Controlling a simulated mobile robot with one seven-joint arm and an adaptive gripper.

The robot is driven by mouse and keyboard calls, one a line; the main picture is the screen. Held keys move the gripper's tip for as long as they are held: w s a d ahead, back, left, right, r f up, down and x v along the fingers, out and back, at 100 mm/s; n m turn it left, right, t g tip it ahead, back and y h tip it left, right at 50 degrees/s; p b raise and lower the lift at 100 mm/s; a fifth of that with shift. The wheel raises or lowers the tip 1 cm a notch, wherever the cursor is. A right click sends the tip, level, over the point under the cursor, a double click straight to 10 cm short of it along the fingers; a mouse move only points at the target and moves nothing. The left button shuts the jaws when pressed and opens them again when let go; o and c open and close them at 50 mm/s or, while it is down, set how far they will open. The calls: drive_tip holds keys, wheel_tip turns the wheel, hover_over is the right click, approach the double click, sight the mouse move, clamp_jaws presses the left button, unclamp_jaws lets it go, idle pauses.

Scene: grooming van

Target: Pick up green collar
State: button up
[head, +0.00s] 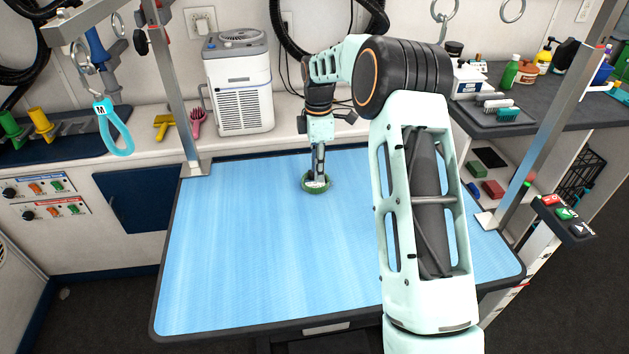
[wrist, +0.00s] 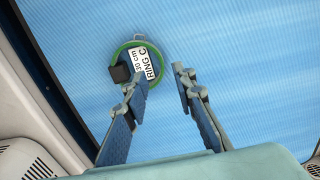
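The green collar (head: 315,190) lies as a ring on the blue grooming table (head: 240,240), near its back edge. In the wrist view, the collar (wrist: 126,44) has a dark block on its left side and a white label reading "30 cm" and "RING C". My gripper (head: 318,174) points down at the collar from above. In the wrist view, my gripper (wrist: 158,80) has its two fingers apart with nothing held between them. The collar shows just beyond the fingertips, offset to the left, with its lower edge close to the left fingertip. Contact cannot be told.
A metal post (head: 177,90) stands at the table's back left and another post (head: 535,130) at its right. A white dryer unit (head: 238,95) sits on the counter behind. A light blue loop (head: 122,135) tagged M hangs at left. The table's left and front are clear.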

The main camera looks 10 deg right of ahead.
sight(318, 187)
wheel_tip(318, 187, down, 6)
clamp_jaws()
idle(0.5)
